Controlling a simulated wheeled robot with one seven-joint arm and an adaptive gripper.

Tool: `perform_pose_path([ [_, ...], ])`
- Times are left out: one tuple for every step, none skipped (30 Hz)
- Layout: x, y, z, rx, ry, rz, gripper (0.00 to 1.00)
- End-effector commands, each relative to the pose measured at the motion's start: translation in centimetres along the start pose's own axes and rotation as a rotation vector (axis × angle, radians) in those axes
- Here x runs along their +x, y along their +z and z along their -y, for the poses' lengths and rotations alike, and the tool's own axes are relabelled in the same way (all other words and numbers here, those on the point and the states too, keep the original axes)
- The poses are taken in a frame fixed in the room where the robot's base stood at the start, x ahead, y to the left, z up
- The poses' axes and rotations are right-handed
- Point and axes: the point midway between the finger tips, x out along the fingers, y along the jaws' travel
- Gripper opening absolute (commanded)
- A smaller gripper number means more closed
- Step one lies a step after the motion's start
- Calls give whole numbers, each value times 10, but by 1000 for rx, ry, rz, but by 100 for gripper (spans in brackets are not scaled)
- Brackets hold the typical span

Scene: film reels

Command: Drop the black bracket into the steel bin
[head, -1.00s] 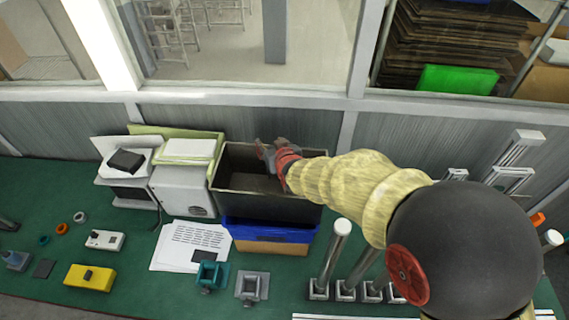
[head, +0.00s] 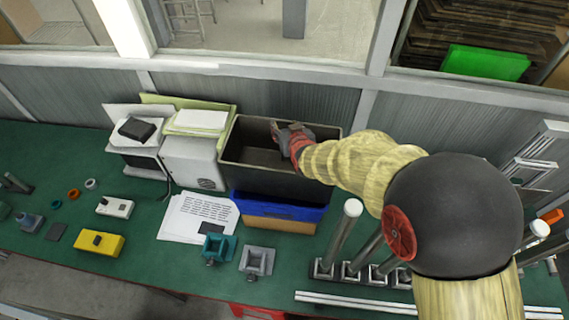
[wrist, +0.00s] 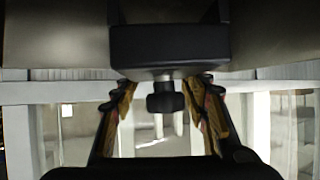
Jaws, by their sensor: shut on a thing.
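The steel bin (head: 268,182) is a dark, open-topped box at the back of the green bench. My gripper (head: 282,134) is at the bin's open top, towards its back right; I cannot tell how far inside the rim it is. In the wrist view, the black bracket (wrist: 165,46) is a dark block with a round knob. My gripper (wrist: 165,112) is shut on it, with one finger on each side of the knob. In the head view the bracket cannot be told apart from the gripper.
A white machine (head: 192,163) stands close on the left. A teal bracket (head: 217,247) and a grey bracket (head: 256,260) lie in front. Metal posts (head: 340,238) stand to the right, below my arm.

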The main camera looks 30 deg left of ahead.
Motion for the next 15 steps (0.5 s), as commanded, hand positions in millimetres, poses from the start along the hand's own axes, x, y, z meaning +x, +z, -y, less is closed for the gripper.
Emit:
perform_pose_path([
  [0, -2, 0, 0, 0, -3, 0],
  [0, -2, 0, 0, 0, -3, 0],
  [0, -2, 0, 0, 0, -3, 0],
  [0, -2, 0, 0, 0, -2, 0],
  [0, -2, 0, 0, 0, -2, 45],
  [0, -2, 0, 0, 0, -2, 48],
  [0, -2, 0, 0, 0, -2, 49],
  [0, -2, 0, 0, 0, -2, 51],
  [0, -2, 0, 0, 0, -2, 53],
  [0, -2, 0, 0, 0, -1, 55],
  [0, -1, 0, 0, 0, -1, 57],
  [0, -1, 0, 0, 0, -1, 59],
  [0, -1, 0, 0, 0, -1, 61],
  [0, -1, 0, 0, 0, -1, 62],
  [0, -1, 0, 0, 0, -1, 65],
])
